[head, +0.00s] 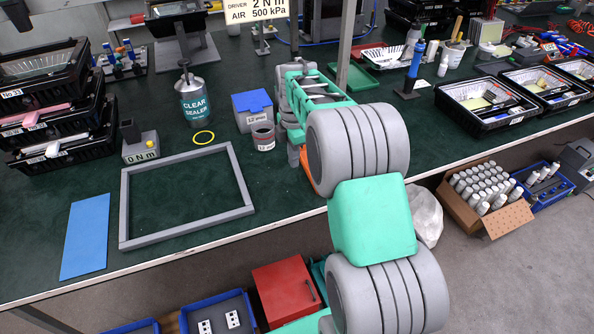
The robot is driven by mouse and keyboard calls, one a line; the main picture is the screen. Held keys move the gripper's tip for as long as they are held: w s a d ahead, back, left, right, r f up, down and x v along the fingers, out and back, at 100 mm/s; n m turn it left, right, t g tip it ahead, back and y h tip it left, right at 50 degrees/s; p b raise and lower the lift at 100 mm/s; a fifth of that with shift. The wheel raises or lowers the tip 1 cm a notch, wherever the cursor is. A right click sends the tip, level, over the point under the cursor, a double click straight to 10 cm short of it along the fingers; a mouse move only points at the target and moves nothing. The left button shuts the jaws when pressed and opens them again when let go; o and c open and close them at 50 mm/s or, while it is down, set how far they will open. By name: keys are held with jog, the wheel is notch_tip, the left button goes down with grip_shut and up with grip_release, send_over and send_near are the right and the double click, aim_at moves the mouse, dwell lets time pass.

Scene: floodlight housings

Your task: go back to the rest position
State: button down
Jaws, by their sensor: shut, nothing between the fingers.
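My arm, grey and teal, reaches from the lower right up over the front edge of the green bench (270,205). Its far links end near the bench middle, right of a blue-lidded box (252,108) and a small grey cup (263,136). Nothing held can be seen.
A grey rectangular frame (186,152), a blue plate (86,236), a yellow ring (203,137) and a sealer bottle (196,97) lie left of my arm. Black trays (50,138) stack at left. A red box (288,290) and a cardboard box (512,216) stand below the bench.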

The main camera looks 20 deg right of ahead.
jog(key=s+f+m, duration=0.1)
jog(key=m, duration=0.4)
jog(key=s+f+m, duration=0.2)
jog(key=m, duration=0.3)
jog(key=s+a+f+m, duration=0.1)
jog(key=s+f+m, duration=0.1)
jog(key=m, duration=0.3)
jog(key=shift+s+g, duration=0.1)
jog(key=shift+g, duration=0.2)
jog(key=s+a+r+m+t+p, duration=0.1)
jog(key=s+a+r+m, duration=0.15)
jog(key=s, duration=0.65)
jog(key=s+a+r+m+p, duration=0.1)
jog(key=s+a+r+m, duration=0.2)
jog(key=s, duration=0.6)
jog(key=w+a+r+n+t+p, duration=0.1)
jog(key=a+r+n+t, duration=0.1)
jog(key=r, duration=0.6)
jog(key=shift+a+r+t+p, duration=0.15)
jog(key=shift+a+t+p, duration=0.2)
jog(key=shift+a+t, duration=0.25)
